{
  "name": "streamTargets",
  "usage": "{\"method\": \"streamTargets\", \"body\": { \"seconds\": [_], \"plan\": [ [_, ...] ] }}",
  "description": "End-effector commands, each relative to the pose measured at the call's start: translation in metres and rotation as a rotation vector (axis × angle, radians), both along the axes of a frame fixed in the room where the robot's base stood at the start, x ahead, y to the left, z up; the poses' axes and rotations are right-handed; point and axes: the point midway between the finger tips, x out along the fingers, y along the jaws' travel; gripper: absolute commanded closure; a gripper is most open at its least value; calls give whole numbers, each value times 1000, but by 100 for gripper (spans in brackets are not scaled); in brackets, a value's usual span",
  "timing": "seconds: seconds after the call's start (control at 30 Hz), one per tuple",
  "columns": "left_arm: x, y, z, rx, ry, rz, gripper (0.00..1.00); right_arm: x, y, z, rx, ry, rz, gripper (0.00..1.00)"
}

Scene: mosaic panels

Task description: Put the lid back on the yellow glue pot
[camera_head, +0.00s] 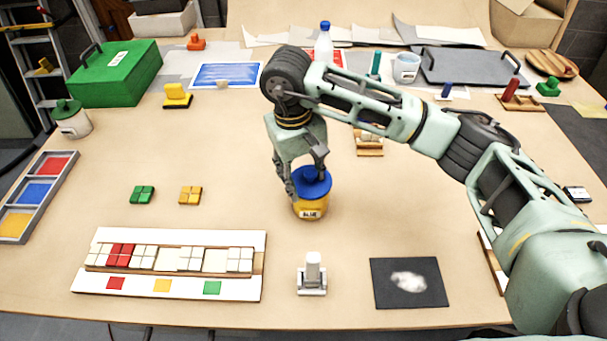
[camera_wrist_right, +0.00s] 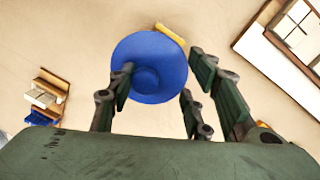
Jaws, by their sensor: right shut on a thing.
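The yellow glue pot (camera_head: 312,210), with a white label on its front, stands upright in the middle of the table. Its blue lid (camera_head: 311,187), a round disc with a knob, is at the pot's mouth; I cannot tell whether it is fully seated. My right gripper (camera_head: 308,174) reaches down from above and is shut on the lid. In the right wrist view the lid (camera_wrist_right: 165,55) lies between the fingers of the gripper (camera_wrist_right: 158,78) and hides most of the pot; a yellow bit (camera_wrist_right: 170,35) shows past its edge. My left gripper is not in view.
In front stand a small white stamp-like piece (camera_head: 312,275), a tile panel (camera_head: 170,262) and a dark square (camera_head: 410,283). A white pot with a green lid (camera_head: 73,121) and a green box (camera_head: 115,75) are at left. Bare table surrounds the glue pot.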

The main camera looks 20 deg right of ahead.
Motion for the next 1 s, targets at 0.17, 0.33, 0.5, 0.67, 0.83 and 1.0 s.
{"method": "streamTargets", "body": {
  "seconds": [0.17, 0.33, 0.5, 0.67, 0.83, 1.0],
  "plan": [
    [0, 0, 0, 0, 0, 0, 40, 0, 0, 0, 0, 0, 0, 75],
    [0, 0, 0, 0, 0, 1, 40, 0, 0, 0, 0, 0, 0, 75],
    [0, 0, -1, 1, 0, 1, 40, 0, 0, 0, 0, 0, -1, 75],
    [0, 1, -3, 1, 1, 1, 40, 0, 0, -1, 0, 0, 0, 75],
    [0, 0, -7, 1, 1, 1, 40, 0, 0, -1, -1, -1, 0, 75],
    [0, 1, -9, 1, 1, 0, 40, 0, 0, -1, -1, -1, 0, 75]
  ]
}}
